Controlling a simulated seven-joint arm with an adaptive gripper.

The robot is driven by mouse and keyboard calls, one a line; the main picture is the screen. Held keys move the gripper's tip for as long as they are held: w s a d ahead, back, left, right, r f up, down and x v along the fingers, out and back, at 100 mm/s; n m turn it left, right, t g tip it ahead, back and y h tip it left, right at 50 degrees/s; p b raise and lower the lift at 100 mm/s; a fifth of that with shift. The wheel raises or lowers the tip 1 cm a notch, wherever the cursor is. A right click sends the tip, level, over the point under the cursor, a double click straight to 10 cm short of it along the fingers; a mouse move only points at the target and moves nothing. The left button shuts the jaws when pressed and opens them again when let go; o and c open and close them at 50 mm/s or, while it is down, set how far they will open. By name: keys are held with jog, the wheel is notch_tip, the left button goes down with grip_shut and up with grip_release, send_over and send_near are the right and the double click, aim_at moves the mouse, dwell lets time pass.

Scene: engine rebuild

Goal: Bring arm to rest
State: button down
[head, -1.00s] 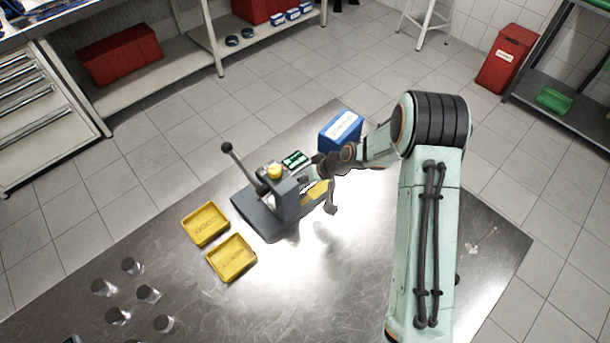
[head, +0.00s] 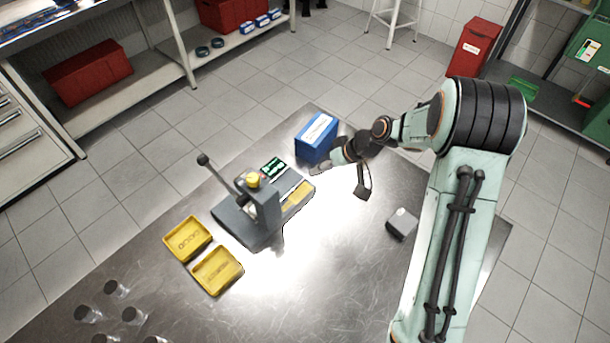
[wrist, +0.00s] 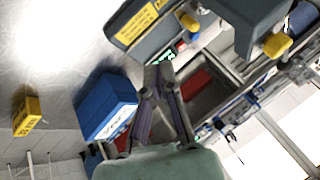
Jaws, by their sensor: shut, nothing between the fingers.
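My gripper (head: 322,167) hangs over the back part of the steel table, beside the blue box and to the right of the press. In the wrist view its two dark fingers (wrist: 159,75) meet at the tips, with nothing held between them. My arm reaches in from the right side of the head view, bent at its large black-ringed joint.
A grey lever press (head: 260,215) stands mid-table, with two yellow trays (head: 217,271) in front. The blue box (head: 316,137) stands at the back edge. A small grey block (head: 402,223) lies near my arm. Several metal cylinders (head: 116,288) stand front left.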

jog(key=shift+s+d+r, duration=0.1)
jog(key=shift+d+r, duration=0.15)
jog(key=shift+r, duration=0.1)
dwell(0.3)
